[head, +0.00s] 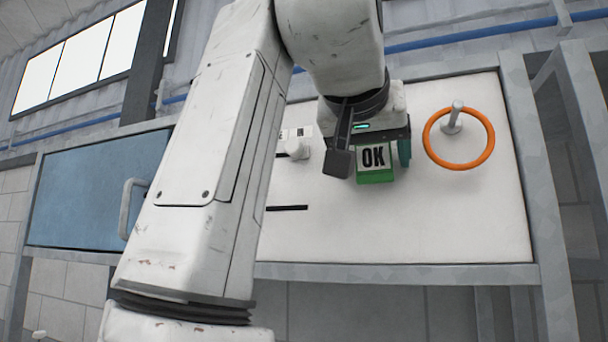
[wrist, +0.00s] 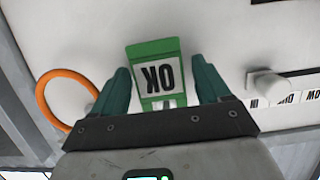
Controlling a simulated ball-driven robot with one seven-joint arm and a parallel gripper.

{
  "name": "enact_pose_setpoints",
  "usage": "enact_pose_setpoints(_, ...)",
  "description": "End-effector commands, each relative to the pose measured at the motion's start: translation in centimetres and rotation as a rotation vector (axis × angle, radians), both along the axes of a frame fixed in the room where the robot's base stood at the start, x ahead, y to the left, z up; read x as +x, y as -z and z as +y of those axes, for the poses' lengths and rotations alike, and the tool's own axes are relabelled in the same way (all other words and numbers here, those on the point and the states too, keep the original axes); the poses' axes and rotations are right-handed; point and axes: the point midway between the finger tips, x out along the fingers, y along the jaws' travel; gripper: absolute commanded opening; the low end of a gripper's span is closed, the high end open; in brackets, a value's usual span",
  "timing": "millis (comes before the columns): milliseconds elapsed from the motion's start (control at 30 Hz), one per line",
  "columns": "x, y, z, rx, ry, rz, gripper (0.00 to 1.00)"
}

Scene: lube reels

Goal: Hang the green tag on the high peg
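The green tag (head: 375,178) has a white face marked OK and sits below my gripper (head: 384,152) in front of the white panel. In the wrist view the tag (wrist: 156,72) lies between the two teal fingers of my gripper (wrist: 162,82). The fingers are spread, with narrow gaps visible beside the tag. The tag's upper end is partly hidden by my gripper, so I cannot tell what holds it up. A pale peg (head: 295,148) stands out from the panel left of my gripper, and also shows in the wrist view (wrist: 266,85). Which peg is the high one is unclear.
An orange ring (head: 459,138) hangs around a grey peg (head: 453,117) right of my gripper. The white panel (head: 480,225) has a grey metal frame and a dark slot (head: 287,208). A blue door (head: 90,190) with a handle (head: 130,205) is at left.

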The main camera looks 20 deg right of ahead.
Motion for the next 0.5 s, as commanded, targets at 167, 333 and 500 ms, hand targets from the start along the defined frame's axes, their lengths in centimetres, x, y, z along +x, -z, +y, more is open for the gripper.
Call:
enact_pose_setpoints(167,0.0,0.0,0.0,0.0,0.0,0.0,0.86)
enact_pose_setpoints(333,-0.1,0.0,0.0,0.0,0.0,0.0,0.86)
enact_pose_setpoints(500,-1.1,-0.5,0.8,0.0,-0.001,-0.002,0.86)
